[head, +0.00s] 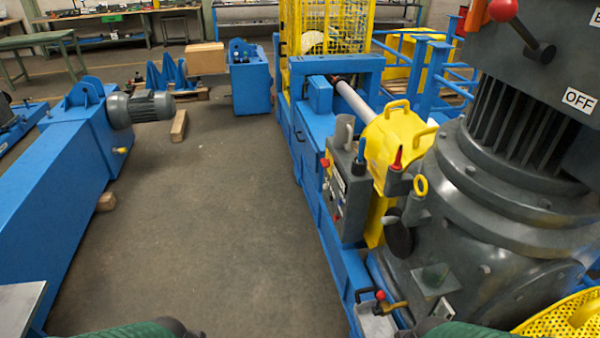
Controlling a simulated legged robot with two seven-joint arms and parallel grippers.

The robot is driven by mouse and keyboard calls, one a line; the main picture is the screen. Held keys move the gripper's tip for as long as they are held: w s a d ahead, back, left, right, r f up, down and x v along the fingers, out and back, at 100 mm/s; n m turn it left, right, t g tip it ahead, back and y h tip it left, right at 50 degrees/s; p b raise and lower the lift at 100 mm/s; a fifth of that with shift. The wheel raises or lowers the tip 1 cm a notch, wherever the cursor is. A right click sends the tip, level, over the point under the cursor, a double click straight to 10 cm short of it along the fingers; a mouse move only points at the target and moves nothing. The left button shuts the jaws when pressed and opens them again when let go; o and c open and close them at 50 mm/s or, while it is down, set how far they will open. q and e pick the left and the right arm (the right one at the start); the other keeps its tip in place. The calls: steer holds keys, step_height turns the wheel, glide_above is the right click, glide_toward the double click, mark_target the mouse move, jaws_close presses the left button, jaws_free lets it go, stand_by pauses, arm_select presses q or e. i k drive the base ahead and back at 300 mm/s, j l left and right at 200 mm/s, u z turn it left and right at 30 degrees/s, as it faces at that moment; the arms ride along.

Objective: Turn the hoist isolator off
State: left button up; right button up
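A dark grey box (557,68) at the upper right carries a white OFF label (579,100) and part of a second label at the picture's right edge. A dark lever (525,34) with a red ball knob (503,9) sits on it. The lever slants up and to the left from its pivot, away from the OFF label. An orange part (477,16) shows just left of the knob, cut off by the top edge. No label naming the hoist isolator is readable. Neither gripper is in view, and nothing visible touches the lever.
A large grey motor and gear housing (480,235) fills the right side. A control panel (345,190), a yellow guard (393,140) and a blue frame (305,150) stand left of it. A blue beam (60,190) lies at left. The floor (215,220) between is clear.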

mark_target(325, 163)
steer(key=i, duration=2.3)
steer(key=j+u, duration=0.05)
steer(key=j, duration=0.1)
